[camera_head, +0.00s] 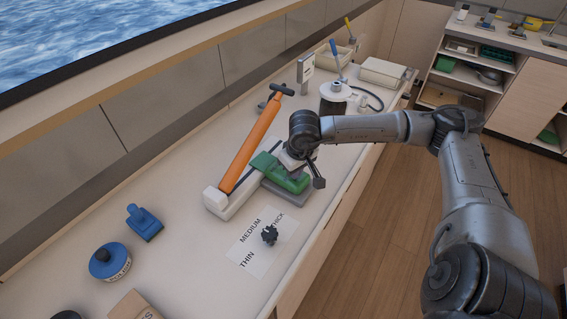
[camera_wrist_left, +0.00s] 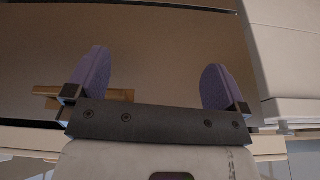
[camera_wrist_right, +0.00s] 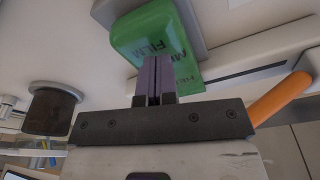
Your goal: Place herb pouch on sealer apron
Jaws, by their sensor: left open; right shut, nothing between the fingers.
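The green herb pouch (camera_head: 287,180) lies on the grey apron (camera_head: 268,186) in front of the sealer, its far end reaching over the sealer's white base (camera_head: 228,204). The sealer's orange lever (camera_head: 252,143) is raised at a slant. In the right wrist view the pouch (camera_wrist_right: 150,35) shows printed letters including "FILM". My right gripper (camera_wrist_right: 155,62) is shut and empty, its fingertips right by the pouch; whether they touch it I cannot tell. The head view partly hides these fingers behind the wrist. My left gripper (camera_wrist_left: 155,80) is open and empty, away from the pouch.
A black knob (camera_head: 269,235) sits on a card marked THIN, MEDIUM, THICK. A blue tin (camera_head: 110,262) and a blue tool (camera_head: 145,223) stand at left. A round white-topped device (camera_head: 336,92) and a white bin (camera_head: 384,72) stand at the back. The counter's front edge is close.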

